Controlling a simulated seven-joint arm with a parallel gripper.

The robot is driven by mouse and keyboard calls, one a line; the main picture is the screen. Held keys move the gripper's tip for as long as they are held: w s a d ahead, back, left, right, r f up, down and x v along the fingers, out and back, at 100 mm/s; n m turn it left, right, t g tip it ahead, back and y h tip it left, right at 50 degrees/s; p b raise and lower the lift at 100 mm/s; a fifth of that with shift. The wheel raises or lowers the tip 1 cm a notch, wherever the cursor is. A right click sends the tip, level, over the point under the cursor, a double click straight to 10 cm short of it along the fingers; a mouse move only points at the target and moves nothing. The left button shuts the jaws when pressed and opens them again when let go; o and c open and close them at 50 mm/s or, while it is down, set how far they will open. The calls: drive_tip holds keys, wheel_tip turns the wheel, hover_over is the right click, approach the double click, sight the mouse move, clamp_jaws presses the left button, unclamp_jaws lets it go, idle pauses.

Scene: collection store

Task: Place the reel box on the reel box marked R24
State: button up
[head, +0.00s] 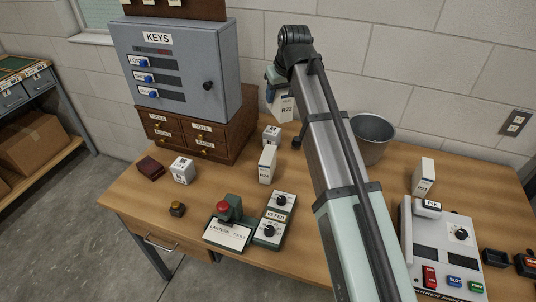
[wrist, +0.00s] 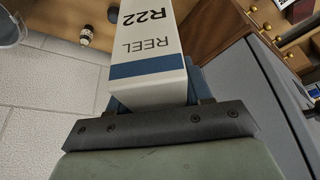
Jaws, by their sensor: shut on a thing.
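My gripper (head: 279,88) is shut on a white reel box marked R22 (head: 285,109) behind the table's middle, beside the wooden drawer unit. The wrist view shows this box (wrist: 150,45) between the jaws, with its REEL R22 lettering and a blue band. In the head view it seems held above the table; the gap below is hard to judge. A white box (head: 424,176) stands upright at the right of the table; its small label looks like R21 or R24. Another upright white box (head: 267,164) stands mid-table, its label unreadable.
The key cabinet (head: 180,70) stands on the drawer unit (head: 205,135) at left. A metal bucket (head: 372,138) is behind my arm. Small white boxes (head: 183,170) (head: 271,135), a lantern panel (head: 228,232) and a switch console (head: 440,250) occupy the table.

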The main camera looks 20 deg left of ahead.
drive_tip(key=s+a, duration=0.3)
hover_over(267, 152)
drive_tip(key=shift+n, duration=0.3)
drive_tip(key=shift+s+f, duration=0.1)
drive_tip(key=shift+f, duration=7.45)
drive_tip(key=shift+f, duration=0.15)
drive_tip(key=o, duration=1.2)
drive_tip(key=v, duration=1.2)
drive_tip(key=shift+d, duration=0.15)
